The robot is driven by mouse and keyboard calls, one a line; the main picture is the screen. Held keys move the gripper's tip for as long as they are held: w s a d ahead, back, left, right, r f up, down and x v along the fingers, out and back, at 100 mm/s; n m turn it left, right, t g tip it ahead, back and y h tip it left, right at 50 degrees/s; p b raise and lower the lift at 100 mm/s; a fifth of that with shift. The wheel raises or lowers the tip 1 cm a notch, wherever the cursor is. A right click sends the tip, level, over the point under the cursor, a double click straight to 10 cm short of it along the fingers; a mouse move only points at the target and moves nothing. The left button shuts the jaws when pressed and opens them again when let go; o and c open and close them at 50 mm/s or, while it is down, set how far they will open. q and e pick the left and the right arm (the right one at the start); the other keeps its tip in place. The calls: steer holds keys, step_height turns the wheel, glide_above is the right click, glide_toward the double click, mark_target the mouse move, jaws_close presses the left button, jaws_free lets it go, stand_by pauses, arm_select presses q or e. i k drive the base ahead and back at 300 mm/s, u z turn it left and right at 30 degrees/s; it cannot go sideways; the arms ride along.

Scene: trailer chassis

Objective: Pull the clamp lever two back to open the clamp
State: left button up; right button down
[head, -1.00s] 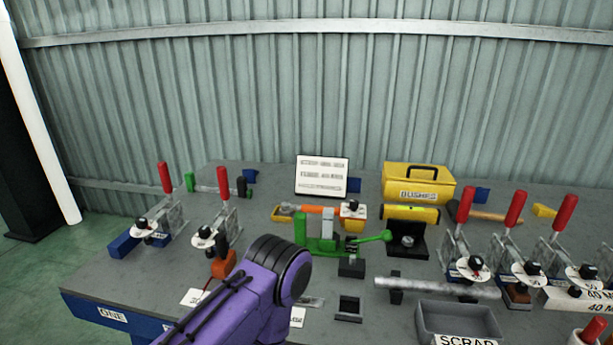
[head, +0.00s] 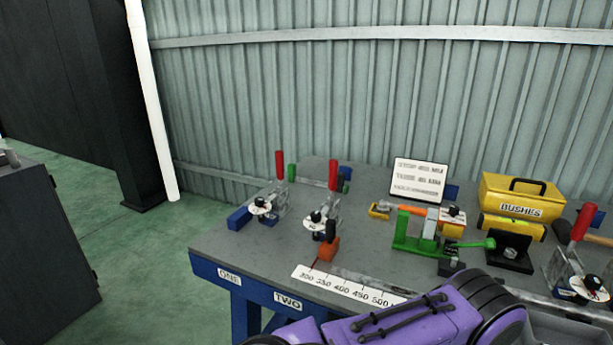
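Clamp two (head: 328,222) stands near the table's front edge in the head view, above the label TWO (head: 288,301). Its red lever (head: 333,175) stands upright. Its black-tipped pressing end sits over an orange-red block (head: 323,250); I cannot tell whether it touches it. A similar clamp (head: 271,206) with an upright red lever (head: 279,165) is to its left, over a blue block (head: 239,218), above the label ONE (head: 229,275). A purple link of my own arm crosses the bottom right. Neither of my grippers shows.
A numbered scale strip (head: 347,287) lies in front of clamp two. A green fixture (head: 422,238), a sign (head: 419,180), a yellow BUSHES box (head: 521,197) and another red-levered clamp (head: 572,265) stand to the right. Open floor lies left of the table (head: 218,249).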

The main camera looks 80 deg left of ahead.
mark_target(332, 170)
steer(key=k, duration=0.5)
steer(key=u, duration=0.85)
